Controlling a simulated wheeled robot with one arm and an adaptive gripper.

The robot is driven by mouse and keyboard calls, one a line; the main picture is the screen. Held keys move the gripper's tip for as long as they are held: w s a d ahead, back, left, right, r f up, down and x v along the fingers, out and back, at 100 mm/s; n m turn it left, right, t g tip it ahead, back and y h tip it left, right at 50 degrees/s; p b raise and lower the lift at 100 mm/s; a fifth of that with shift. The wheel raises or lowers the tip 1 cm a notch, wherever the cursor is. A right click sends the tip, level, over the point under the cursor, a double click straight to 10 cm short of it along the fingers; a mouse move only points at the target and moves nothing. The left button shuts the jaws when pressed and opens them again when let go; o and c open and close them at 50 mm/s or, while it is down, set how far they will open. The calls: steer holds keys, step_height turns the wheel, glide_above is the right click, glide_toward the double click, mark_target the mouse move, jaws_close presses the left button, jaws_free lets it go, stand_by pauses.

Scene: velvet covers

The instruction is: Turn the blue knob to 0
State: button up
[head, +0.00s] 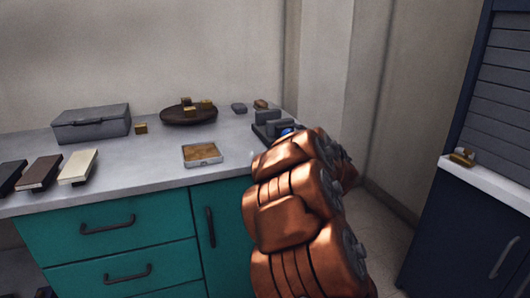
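A small patch of blue, likely the blue knob (287,132), shows just above the top of my copper-coloured arm in the head view. It sits at the front of a dark grey device (270,122) at the right end of the counter. My arm hides most of the knob and part of the device, so its setting and any 0 mark cannot be read. My gripper is hidden behind my arm, so I cannot see its fingers or whether it touches the knob.
The grey counter (130,165) holds a grey case (92,124), a dark round tray (175,118) with gold blocks, a shallow tan tray (202,154) and several book-like slabs at the left. A blue cabinet (465,235) stands at the right. Floor shows between.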

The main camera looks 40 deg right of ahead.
steer(key=m+p, duration=0.2)
steer(key=m, duration=0.4)
steer(key=shift+r, duration=0.2)
steer(key=m+p, duration=0.1)
steer(key=m, duration=0.3)
steer(key=shift+s+f+m, duration=0.1)
steer(key=shift+s+m, duration=0.15)
steer(key=shift+m, duration=0.35)
steer(key=p+v, duration=0.1)
steer(key=v, duration=0.6)
steer(key=s+a+r+g+p, duration=0.2)
steer(key=s+a+g+p, duration=0.1)
steer(key=a+p, duration=0.3)
steer(key=s+a+r+g+y+p, duration=0.1)
steer(key=s+a+r+g+p, duration=0.2)
steer(key=a, duration=0.6)
steer(key=s+a+r+g+p, duration=0.3)
steer(key=a+g+p, duration=0.3)
steer(key=a+p, duration=0.2)
steer(key=shift+s+y+p, duration=0.4)
steer(key=shift+s+p, duration=0.15)
steer(key=shift+s, duration=0.25)
steer(key=shift+a+r, duration=0.1)
